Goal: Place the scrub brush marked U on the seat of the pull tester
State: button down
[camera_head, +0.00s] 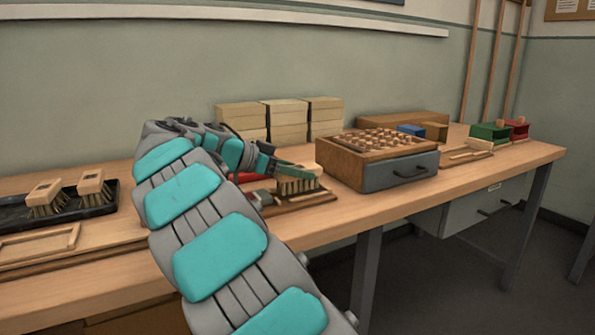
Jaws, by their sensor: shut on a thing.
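My gripper (287,168) is shut on a scrub brush (298,186) with a pale wooden block and bristles pointing down. The brush is upright over a low wooden base with small grey parts (297,203), which looks like the pull tester. I cannot tell whether the bristles touch it, and the brush and my arm hide the seat. No letter can be read on the held brush. Two similar brushes, one on the left (44,197) and one on the right (94,187), sit in a black tray (12,224); their marks are too small to read.
A wooden box with a grey drawer (400,172) stands close right of the held brush. Stacked wooden blocks (284,114) stand behind it. A wooden frame (40,247) lies at the front left. Green (490,131) and red (517,126) items stand at the far right.

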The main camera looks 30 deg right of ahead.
aim_at(298, 186)
jog(key=shift+f+b, duration=0.55)
jog(key=shift+f, duration=0.1)
jog(key=shift+s+d+f+b, duration=0.1)
jog(key=shift+s+f+b, duration=0.1)
jog(key=shift+f+b, duration=0.75)
jog(key=shift+f, duration=0.25)
jog(key=shift+c, duration=0.6)
grip_release()
jog(key=shift+f, duration=0.1)
notch_tip(298, 186, up, 6)
jog(key=shift+s+d+r+p, duration=0.1)
jog(key=shift+s+d+p, duration=0.05)
jog(key=shift+p, duration=0.15)
jog(key=shift+s+a+r, duration=0.25)
jog(key=shift+s+a, duration=0.05)
jog(key=shift+s, duration=0.3)
jog(key=shift+s+a+r, duration=0.25)
jog(key=shift+s+a, duration=0.05)
jog(key=shift+s, duration=0.3)
jog(key=s+a+b, duration=0.1)
jog(key=s+a, duration=0.1)
jog(key=s, duration=0.4)
jog(key=s+a+r, duration=0.1)
jog(key=s+a, duration=0.1)
jog(key=s, duration=0.4)
jog(key=shift+s+r+b, duration=0.25)
jog(key=shift+s+b, duration=0.1)
jog(key=shift+s, duration=0.05)
